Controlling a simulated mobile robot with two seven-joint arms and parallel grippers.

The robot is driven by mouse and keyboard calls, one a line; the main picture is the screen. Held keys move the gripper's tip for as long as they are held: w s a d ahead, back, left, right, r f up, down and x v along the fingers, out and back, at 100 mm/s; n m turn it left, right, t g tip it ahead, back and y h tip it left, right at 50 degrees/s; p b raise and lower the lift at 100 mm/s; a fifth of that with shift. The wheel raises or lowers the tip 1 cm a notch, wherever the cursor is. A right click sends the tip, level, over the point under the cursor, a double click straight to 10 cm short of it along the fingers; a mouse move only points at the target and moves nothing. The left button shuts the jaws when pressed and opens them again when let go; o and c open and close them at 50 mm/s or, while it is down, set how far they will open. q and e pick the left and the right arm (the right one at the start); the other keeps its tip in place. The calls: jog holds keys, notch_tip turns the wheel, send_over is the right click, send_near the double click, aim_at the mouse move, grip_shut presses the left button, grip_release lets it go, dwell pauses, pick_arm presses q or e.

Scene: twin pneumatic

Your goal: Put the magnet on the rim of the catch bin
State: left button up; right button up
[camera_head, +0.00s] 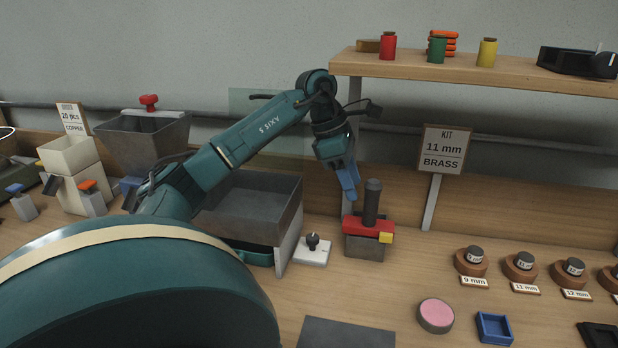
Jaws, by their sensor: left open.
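A large grey open bin (262,205), likely the catch bin, stands at the left of centre behind my left arm. Its near right rim shows; part of its front is hidden by my arm. I cannot tell for sure which thing is the magnet. A grey block (368,247) with a red bar (368,228), a yellow tab and an upright dark cylinder (372,200) stands right of the bin. My left gripper (350,190) has blue fingers, is open and points down just left of the cylinder's top. I see nothing held in it. My right gripper is out of view.
A white plate with a black knob (312,243) sits between bin and block. A grey hopper (145,140) with a red knob stands at left. A sign (444,148) reads KIT 11 mm BRASS. A pink pad (436,313) and blue tray (494,328) lie at front right.

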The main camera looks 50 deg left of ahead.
pick_arm(q)
jog(key=s+a+b, duration=0.4)
jog(key=s+a, duration=0.2)
jog(key=a, duration=0.1)
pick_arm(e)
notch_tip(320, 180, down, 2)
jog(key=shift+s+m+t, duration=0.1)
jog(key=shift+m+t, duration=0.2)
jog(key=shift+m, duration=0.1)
pick_arm(q)
jog(key=shift+a, duration=0.1)
